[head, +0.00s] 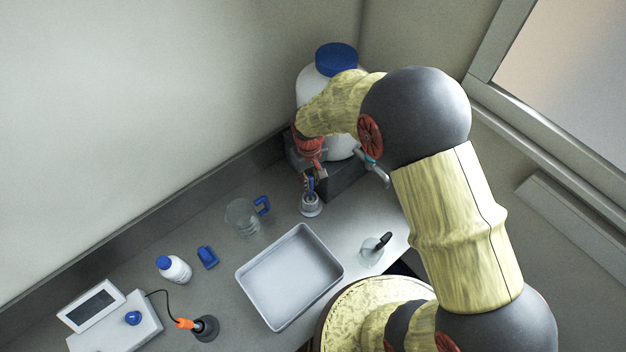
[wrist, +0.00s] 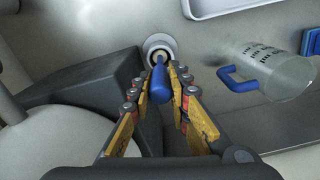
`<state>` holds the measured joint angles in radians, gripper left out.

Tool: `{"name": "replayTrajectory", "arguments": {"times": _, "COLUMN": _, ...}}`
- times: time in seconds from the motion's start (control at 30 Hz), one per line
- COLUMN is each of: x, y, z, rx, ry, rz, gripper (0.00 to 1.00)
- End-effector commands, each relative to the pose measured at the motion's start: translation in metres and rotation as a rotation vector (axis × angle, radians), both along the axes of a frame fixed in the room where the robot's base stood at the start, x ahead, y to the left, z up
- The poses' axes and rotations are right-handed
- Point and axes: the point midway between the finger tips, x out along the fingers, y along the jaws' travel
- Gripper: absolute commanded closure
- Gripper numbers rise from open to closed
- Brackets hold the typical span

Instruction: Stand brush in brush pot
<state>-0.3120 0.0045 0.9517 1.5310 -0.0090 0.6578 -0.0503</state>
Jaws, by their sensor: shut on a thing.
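My gripper (head: 309,186) is in the head view, below the end of my arm, over the back of the counter. In the wrist view its fingers (wrist: 164,90) are shut on the blue handle of the brush (wrist: 161,88). The brush points away from the wrist camera, its far end in line with the brush pot's mouth. The brush pot (wrist: 159,42) is small, round and pale; it stands on the counter directly below the gripper, and also shows in the head view (head: 311,207). I cannot tell how far the brush's lower end reaches into the pot.
A clear jug with a blue handle (head: 241,218) stands left of the pot. A grey tray (head: 290,275) lies in front. A large white bottle (head: 312,88) on a dark block (head: 345,180) with a tap stands close behind. A glass beaker (head: 370,256) is at right.

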Motion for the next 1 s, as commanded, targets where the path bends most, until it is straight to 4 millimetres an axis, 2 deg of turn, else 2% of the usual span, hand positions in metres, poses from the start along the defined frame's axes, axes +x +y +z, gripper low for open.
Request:
{"name": "replayTrajectory", "arguments": {"times": 0.93, "x": 0.000, "y": 0.000, "z": -0.013, "rx": 0.000, "ry": 0.000, "rz": 0.000, "gripper": 1.00}}
{"name": "replayTrajectory", "arguments": {"times": 0.97, "x": 0.000, "y": 0.000, "z": -0.013, "rx": 0.000, "ry": 0.000, "rz": 0.000, "gripper": 0.81}}
{"name": "replayTrajectory", "arguments": {"times": 1.0, "x": 0.000, "y": 0.000, "z": -0.013, "rx": 0.000, "ry": 0.000, "rz": 0.000, "gripper": 0.79}}
